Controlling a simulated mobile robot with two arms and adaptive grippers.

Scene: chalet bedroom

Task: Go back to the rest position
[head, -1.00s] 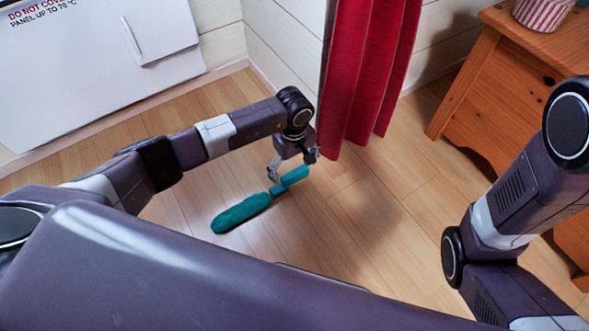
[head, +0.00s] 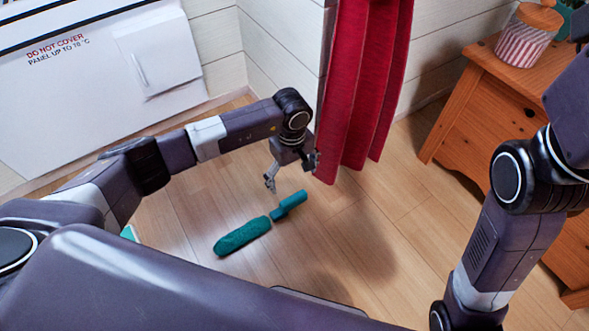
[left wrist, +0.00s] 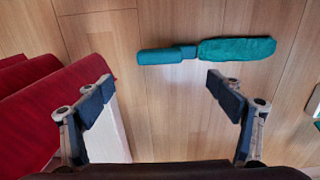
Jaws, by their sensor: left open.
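My left gripper (head: 291,172) is open and empty above the wooden floor, beside the red curtain. Its two spread fingers also show in the left wrist view (left wrist: 165,92), with nothing between them. A teal duster-like thing (head: 243,236) with a narrower handle lies on the floor just below and apart from the gripper. In the left wrist view the teal thing (left wrist: 235,49) lies beyond the fingertips. My right arm is at the right of the head view, but its gripper is out of the picture.
A red curtain (head: 358,95) hangs close to my left gripper. A white heater panel (head: 75,90) stands by the wall at the left. A wooden cabinet (head: 480,130) with a striped jar (head: 524,38) stands at the right. The floor (head: 390,220) between is clear.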

